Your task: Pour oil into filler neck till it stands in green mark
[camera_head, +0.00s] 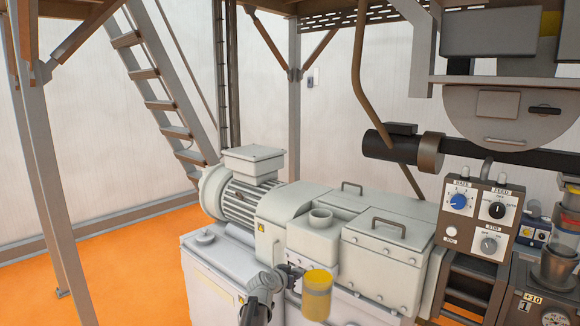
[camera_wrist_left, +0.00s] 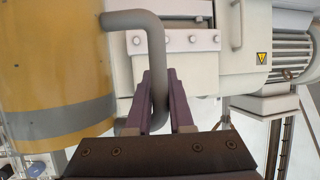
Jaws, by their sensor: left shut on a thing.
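A yellow jug (camera_head: 317,302) with a grey band is held near the bottom middle of the head view, in front of the pale gearbox. It looks roughly upright, its open top showing yellow inside. My left gripper (camera_head: 293,277) is shut on its grey handle; in the wrist view the fingers (camera_wrist_left: 160,103) clasp the handle (camera_wrist_left: 154,50), beside the jug's wall (camera_wrist_left: 55,60). I cannot make out a green mark. My right gripper is not in view.
A finned motor (camera_head: 249,205) stands left of the gearbox. A lidded pale tank (camera_head: 208,258) is in front of it. Bolted covers with handles (camera_head: 388,240) lie right of the neck. A control panel (camera_head: 476,220) stands further right. A brown pipe (camera_head: 360,80) hangs behind.

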